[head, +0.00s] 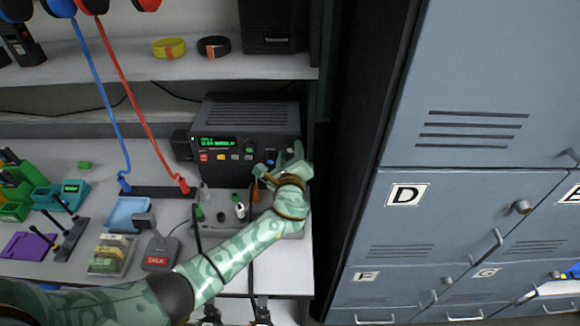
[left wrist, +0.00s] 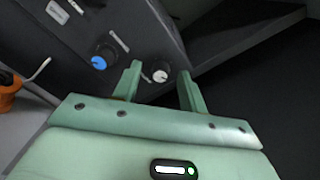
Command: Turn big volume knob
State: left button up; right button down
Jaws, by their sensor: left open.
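A dark radio unit (head: 240,126) with a lit green display stands on the left counter under the shelf. My left gripper (head: 288,157) is open at the right end of its front panel. In the left wrist view my left gripper (left wrist: 159,76) shows two spread fingers. A black knob with a white cap (left wrist: 160,71) appears between the fingertips; I cannot tell whether they touch it. A black knob with a blue cap (left wrist: 102,59) sits left of the fingers and looks somewhat larger. No label marks either as volume. My right gripper is out of view.
A microphone-cluttered grey console (head: 222,207) lies below the radio, near my left forearm. Red and blue cords (head: 128,95) hang to its left. The shelf (head: 160,68) is above. Grey lockers (head: 455,120) stand right, past a dark gap.

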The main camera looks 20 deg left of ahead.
pick_arm(q)
jog(key=p+v, duration=0.1)
jog(key=v, duration=1.4)
jog(key=shift+s+d, duration=0.2)
jog(key=shift+s, duration=0.2)
jog(key=shift+r, duration=0.1)
